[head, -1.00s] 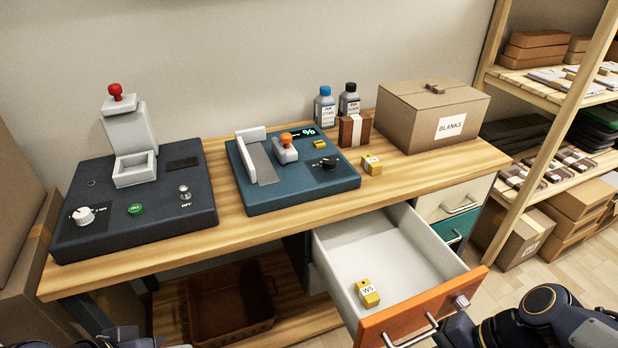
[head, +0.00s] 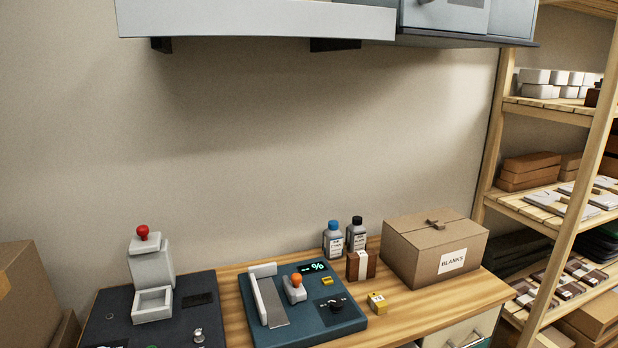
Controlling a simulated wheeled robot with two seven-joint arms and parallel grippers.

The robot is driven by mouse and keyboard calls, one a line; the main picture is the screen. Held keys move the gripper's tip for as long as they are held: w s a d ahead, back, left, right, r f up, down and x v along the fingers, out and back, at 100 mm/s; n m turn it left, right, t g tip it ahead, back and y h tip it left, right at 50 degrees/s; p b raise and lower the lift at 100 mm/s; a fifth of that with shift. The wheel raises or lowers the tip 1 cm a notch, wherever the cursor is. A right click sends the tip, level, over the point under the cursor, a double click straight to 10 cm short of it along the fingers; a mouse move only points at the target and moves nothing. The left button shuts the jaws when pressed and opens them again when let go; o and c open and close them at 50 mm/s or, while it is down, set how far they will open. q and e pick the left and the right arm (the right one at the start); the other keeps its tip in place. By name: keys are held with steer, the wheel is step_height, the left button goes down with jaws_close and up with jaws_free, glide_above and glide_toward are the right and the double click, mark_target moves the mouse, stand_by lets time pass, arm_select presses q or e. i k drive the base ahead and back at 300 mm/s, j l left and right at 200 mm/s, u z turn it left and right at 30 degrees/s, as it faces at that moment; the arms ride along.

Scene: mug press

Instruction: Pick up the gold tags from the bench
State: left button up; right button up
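One gold tag (head: 377,303) with a white label lies on the wooden bench (head: 413,296), just right of the blue-green machine and in front of the BLANKS box. A small gold piece (head: 327,281) sits on the blue-green machine's top, near its display; I cannot tell if it is a tag. Neither of my grippers is in this view.
A blue-green machine (head: 350,321) with an orange-knobbed lever and a dark machine (head: 112,310) with a red knob stand on the bench. Two bottles (head: 333,240), a brown block (head: 361,265) and the BLANKS box (head: 430,250) stand behind. Shelves (head: 520,208) are at right; a cabinet (head: 260,20) hangs above.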

mark_target(376, 300)
steer(key=z, duration=1.6)
steer(key=i+l+z, duration=0.25)
steer(key=z, duration=0.2)
steer(key=i+z, duration=0.45)
steer(key=i+u, duration=0.25)
steer(key=i, duration=0.35)
steer(key=i+l+u, duration=0.2)
steer(key=i, duration=0.35)
steer(key=i+j+u, duration=0.1)
steer(key=i+u, duration=0.15)
steer(key=u, duration=0.15)
steer(key=i+u, duration=0.2)
steer(key=u, duration=0.2)
steer(key=i+u, duration=0.25)
steer(key=u, duration=0.15)
steer(key=i+l+u, duration=0.1)
steer(key=i+u, duration=0.15)
steer(key=u, duration=0.6)
steer(key=i+u, duration=0.1)
steer(key=u, duration=0.35)
steer(key=l+u, duration=0.1)
steer(key=u, duration=0.35)
steer(key=i+u, duration=0.1)
steer(key=u, duration=0.35)
steer(key=l+u, duration=0.15)
steer(key=u, duration=0.75)
steer(key=i+l, duration=0.05)
steer(key=l, duration=0.05)
